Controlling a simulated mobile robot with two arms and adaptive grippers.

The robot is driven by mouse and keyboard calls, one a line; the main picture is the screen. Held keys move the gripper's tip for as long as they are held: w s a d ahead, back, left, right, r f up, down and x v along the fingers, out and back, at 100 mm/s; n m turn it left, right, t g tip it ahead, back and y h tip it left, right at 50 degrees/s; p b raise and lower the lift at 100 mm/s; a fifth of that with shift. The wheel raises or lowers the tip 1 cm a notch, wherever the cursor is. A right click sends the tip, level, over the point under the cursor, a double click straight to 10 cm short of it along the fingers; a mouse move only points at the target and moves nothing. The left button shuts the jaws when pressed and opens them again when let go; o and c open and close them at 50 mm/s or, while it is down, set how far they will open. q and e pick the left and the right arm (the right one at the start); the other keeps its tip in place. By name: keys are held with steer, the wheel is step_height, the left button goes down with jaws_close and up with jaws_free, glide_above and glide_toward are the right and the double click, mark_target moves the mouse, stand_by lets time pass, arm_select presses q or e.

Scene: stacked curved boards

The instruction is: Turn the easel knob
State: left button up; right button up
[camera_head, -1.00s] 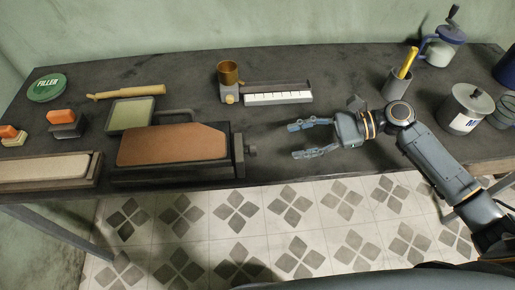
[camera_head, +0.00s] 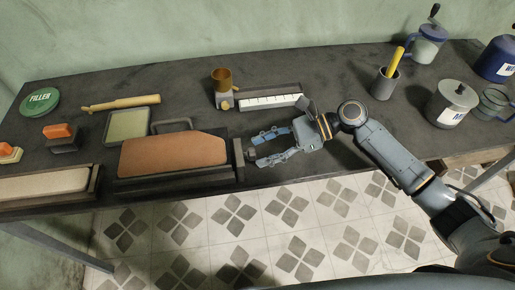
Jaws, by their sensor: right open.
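The easel looks like a dark, low frame (camera_head: 239,147) holding a brown, slightly tilted board (camera_head: 170,152), in the middle left of the table. Its small dark knob (camera_head: 250,154) sticks out on the frame's right side. My right gripper (camera_head: 261,149) comes in from the right and is open. Its two fingertips are close to the knob, one on the far side and one on the near side. I cannot tell whether they touch it. My left gripper is not in view.
Behind the gripper stand a brass cup (camera_head: 222,80) on a small device and a white-keyed strip (camera_head: 268,101). A grey pencil cup (camera_head: 385,84) and a lidded pot (camera_head: 452,104) stand to the right. The table's front edge runs just below the easel.

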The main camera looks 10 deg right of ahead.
steer(key=shift+x, duration=1.1)
jaws_close()
steer(key=shift+r+p, duration=0.1)
steer(key=shift+p, duration=0.2)
